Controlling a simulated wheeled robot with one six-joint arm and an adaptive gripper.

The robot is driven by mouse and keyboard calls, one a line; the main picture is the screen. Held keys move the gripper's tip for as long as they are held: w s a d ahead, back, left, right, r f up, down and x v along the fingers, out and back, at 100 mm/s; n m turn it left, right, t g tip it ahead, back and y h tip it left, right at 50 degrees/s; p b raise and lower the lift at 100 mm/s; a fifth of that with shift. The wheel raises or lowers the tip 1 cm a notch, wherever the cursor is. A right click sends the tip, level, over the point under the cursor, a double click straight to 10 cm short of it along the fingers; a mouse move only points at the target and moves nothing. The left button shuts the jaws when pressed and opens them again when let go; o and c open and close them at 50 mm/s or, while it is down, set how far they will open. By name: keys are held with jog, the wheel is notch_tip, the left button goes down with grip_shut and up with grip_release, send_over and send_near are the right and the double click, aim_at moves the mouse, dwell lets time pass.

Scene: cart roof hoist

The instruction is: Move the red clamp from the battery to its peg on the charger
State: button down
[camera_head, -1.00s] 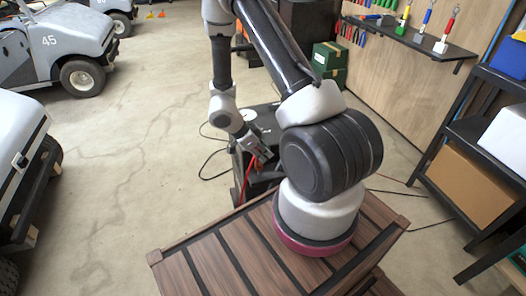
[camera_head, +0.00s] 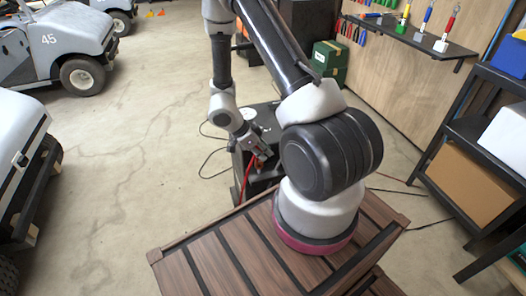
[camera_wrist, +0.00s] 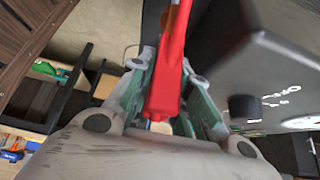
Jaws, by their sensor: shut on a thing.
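My gripper (camera_head: 262,155) is at the black charger (camera_head: 240,165), which stands on the floor behind the wooden deck. In the wrist view my gripper (camera_wrist: 172,110) is shut on the red clamp (camera_wrist: 170,75), whose red body lies between the two green-lined fingers. In the head view only a bit of red shows at my fingertips, with a red cable hanging down beside the charger. The charger's dark case (camera_wrist: 255,65) with a knob and a round dial fills the right of the wrist view. The peg cannot be made out. The battery is not seen.
The slatted wooden deck (camera_head: 215,265) is in front, under my arm. White carts (camera_head: 60,50) stand at the left. A dark shelf (camera_head: 470,130) with a cardboard box stands at the right. Black cables lie on the floor around the charger. Open floor (camera_head: 130,150) lies to the left.

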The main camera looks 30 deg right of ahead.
aim_at(263, 164)
jog(key=shift+f, duration=1.6)
jog(key=c, duration=1.3)
grip_release()
jog(key=shift+o, duration=0.2)
jog(key=v, duration=1.2)
jog(key=shift+s, duration=0.15)
